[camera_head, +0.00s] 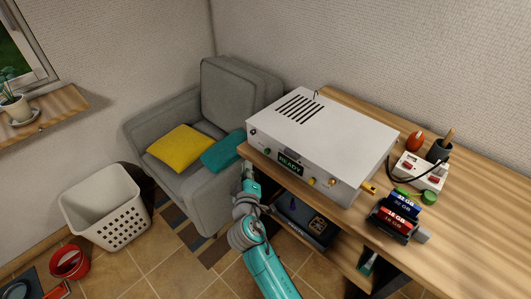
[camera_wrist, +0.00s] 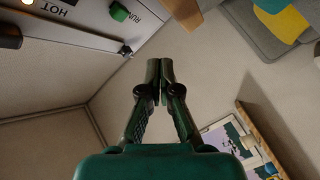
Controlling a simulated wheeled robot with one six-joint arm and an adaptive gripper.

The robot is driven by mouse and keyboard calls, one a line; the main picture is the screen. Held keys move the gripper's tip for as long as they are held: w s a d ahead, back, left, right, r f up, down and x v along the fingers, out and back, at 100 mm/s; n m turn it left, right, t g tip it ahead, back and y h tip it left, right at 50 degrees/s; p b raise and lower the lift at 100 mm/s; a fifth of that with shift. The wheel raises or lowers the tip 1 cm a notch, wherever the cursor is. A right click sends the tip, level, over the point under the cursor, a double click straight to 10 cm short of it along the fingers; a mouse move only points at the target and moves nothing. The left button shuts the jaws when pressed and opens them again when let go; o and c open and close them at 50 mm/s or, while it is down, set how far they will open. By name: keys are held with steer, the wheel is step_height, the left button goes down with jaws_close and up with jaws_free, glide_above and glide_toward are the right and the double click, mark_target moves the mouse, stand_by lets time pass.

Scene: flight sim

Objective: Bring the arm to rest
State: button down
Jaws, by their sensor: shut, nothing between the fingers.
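My teal arm rises from the bottom of the head view, with its upper end beside the front left edge of the table. My gripper (camera_wrist: 160,66) points away from the wrist camera, its two dark fingers shut together with nothing between them. In the head view its fingertips are hard to make out against the table edge. The gripper is near the white device (camera_head: 330,130), which shows READY on its front display. In the wrist view the device (camera_wrist: 95,15) appears upside down at the top left, with a HOT label and a green button. No contact shows there.
The wooden table (camera_head: 478,222) holds the device, memory modules (camera_head: 400,215) and a power strip (camera_head: 422,172). A grey armchair (camera_head: 232,85) with yellow (camera_head: 180,147) and teal cushions stands behind the arm. A white basket (camera_head: 105,208) and red bucket (camera_head: 69,262) stand on the floor at left.

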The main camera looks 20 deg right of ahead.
stand_by(0.6)
steer(key=s+d+f+g+y, duration=0.15)
steer(key=s+f, duration=0.25)
steer(key=s, duration=0.5)
steer(key=s+d+f+m+y, duration=0.15)
steer(key=s+f, duration=0.25)
steer(key=s, duration=0.5)
steer(key=s+d+f+n+y, duration=0.1)
steer(key=s+d+f, duration=0.1)
steer(key=s+f, duration=0.5)
steer(key=s+r+m, duration=0.2)
steer(key=s+r, duration=0.2)
steer(key=s, duration=0.5)
steer(key=s+d+r+m, duration=0.1)
steer(key=s+r+m, duration=0.1)
steer(key=s+r, duration=0.3)
steer(key=s+d+r+m, duration=0.1)
steer(key=s+r, duration=0.4)
steer(key=s, duration=0.8)
steer(key=shift+s+d+r+m, duration=0.15)
steer(key=shift+s+r+m, duration=0.05)
steer(key=shift+m, duration=0.55)
